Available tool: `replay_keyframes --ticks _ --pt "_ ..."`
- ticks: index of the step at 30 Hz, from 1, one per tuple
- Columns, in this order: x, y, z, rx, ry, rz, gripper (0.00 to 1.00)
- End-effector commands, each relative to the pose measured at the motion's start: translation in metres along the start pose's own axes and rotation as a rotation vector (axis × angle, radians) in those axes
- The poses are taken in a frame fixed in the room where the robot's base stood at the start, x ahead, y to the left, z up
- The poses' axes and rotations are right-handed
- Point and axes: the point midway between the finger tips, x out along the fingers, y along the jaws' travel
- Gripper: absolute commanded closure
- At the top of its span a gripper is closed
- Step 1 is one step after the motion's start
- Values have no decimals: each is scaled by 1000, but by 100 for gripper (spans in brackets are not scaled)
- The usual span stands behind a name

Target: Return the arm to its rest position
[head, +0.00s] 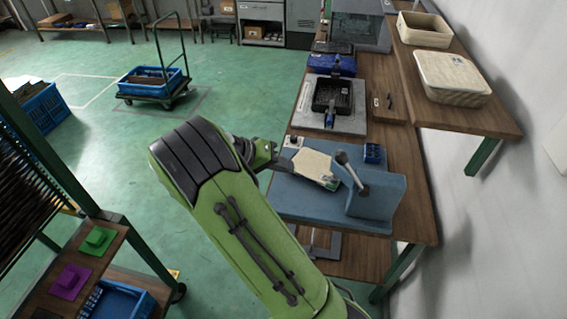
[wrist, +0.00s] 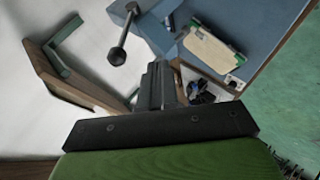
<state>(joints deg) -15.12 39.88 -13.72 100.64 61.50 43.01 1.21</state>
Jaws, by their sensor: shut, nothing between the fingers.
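My green arm (head: 240,220) reaches up from the bottom of the head view, in front of the workbench. My gripper (head: 274,160) is at its far end, close to the left edge of the blue fixture; the arm hides part of it. In the wrist view my gripper (wrist: 164,72) points away from the camera with its fingers together and nothing held.
A blue fixture (head: 386,205) with a dark-knobbed lever (head: 349,168) and a pale panel (head: 305,165) stands on the wooden bench (head: 415,215). A dark tray (head: 332,97) sits farther back. A rack with coloured pieces (head: 70,281) is at lower left.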

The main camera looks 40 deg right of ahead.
Motion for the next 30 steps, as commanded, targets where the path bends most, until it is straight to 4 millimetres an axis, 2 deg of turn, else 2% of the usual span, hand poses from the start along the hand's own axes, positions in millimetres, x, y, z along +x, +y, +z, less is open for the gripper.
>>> replay_keyframes --ticks 9,11,14,20,25,30 --pt "-2 3 1 -1 -4 -24 100" --pt "-8 9 3 -8 -15 -84 100" --pt "-26 25 16 -41 -30 -263 100" --pt "-77 62 66 -155 30 -653 100" --pt "-119 92 130 -275 176 -913 100" --pt "-142 105 190 -383 326 -1052 100"
